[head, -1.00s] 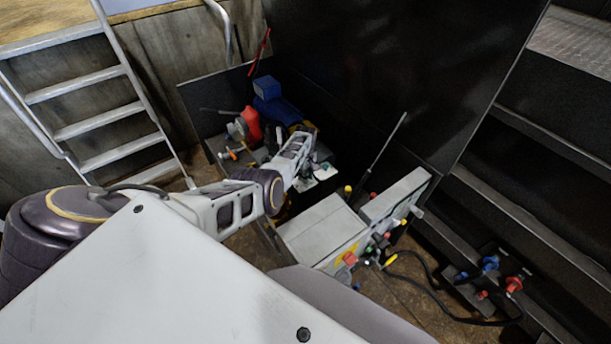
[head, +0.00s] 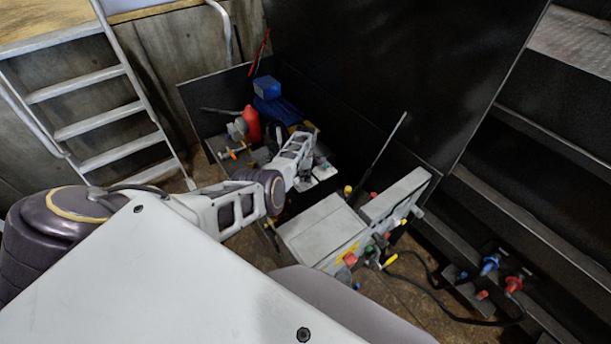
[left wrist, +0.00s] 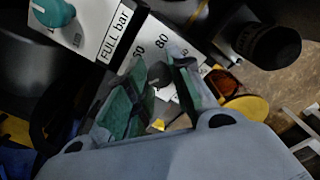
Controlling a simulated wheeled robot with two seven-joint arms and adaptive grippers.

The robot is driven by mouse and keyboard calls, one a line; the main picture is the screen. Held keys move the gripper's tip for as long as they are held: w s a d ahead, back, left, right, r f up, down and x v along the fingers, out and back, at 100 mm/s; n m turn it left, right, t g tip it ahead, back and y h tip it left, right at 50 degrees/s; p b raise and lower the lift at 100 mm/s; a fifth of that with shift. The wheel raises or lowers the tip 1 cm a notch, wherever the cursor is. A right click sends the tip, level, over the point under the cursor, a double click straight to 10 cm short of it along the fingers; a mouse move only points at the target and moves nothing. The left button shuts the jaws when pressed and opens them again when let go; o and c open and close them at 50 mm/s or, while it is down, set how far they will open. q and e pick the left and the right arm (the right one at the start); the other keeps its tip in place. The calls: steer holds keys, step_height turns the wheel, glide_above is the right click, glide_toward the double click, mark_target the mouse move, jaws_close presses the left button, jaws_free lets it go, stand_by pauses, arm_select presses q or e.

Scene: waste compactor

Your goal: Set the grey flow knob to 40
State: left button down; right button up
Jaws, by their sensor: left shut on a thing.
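In the left wrist view, my left gripper (left wrist: 156,96) has its green-padded fingers over a white dial plate (left wrist: 152,52) with the numbers 60 and 80 showing. It is shut on what is likely the grey flow knob, which is mostly hidden between and behind the fingers, so its pointer and setting cannot be read. In the head view my left gripper (head: 322,170) is at the small white panel behind the grey control box, seen small and partly hidden by my arm. My right gripper is in neither view.
A teal knob (left wrist: 54,11) and a "FULL bar" label (left wrist: 122,32) lie beside the dial. A black round knob (left wrist: 274,46) and a yellow part (left wrist: 248,106) stand close by. The grey control box (head: 318,228) carries several coloured buttons. A red bottle-like part (head: 252,126) stands behind.

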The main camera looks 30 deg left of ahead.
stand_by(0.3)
arm_select(q)
steer(key=c, duration=1.2)
jaws_free()
steer(key=shift+r, duration=0.25)
step_height(320, 180, up, 12)
steer(key=shift+f, duration=0.25)
stand_by(0.7)
